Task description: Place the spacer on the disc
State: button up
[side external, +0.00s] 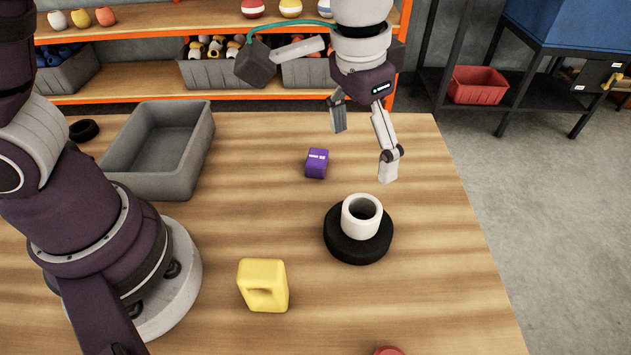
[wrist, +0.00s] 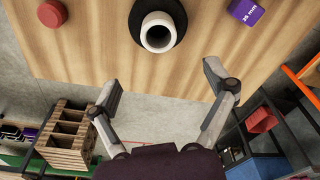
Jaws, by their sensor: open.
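The spacer (side external: 361,215) is a short white tube standing upright on the black disc (side external: 342,245). The spacer also shows in the wrist view (wrist: 157,33), near the middle of the black disc (wrist: 177,12). My gripper (side external: 362,157) is open and empty, above the table and behind the disc in the side external view. In the wrist view its two fingers (wrist: 161,80) are spread wide, with the spacer beyond their tips and not between them.
A purple block (side external: 317,163) stands near the gripper. A grey bin (side external: 202,150) and a small black ring (side external: 84,130) are at the left. The table's right side is clear.

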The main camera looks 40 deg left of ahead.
jog(key=s+a+r+n+t, duration=0.1)
jog(key=s+a+r+t, duration=0.1)
jog(key=s+a, duration=0.2)
jog(key=s+a+r+n+t, duration=0.2)
jog(key=s+a, duration=0.3)
jog(key=a, duration=0.6)
jog(key=shift+r, duration=0.5)
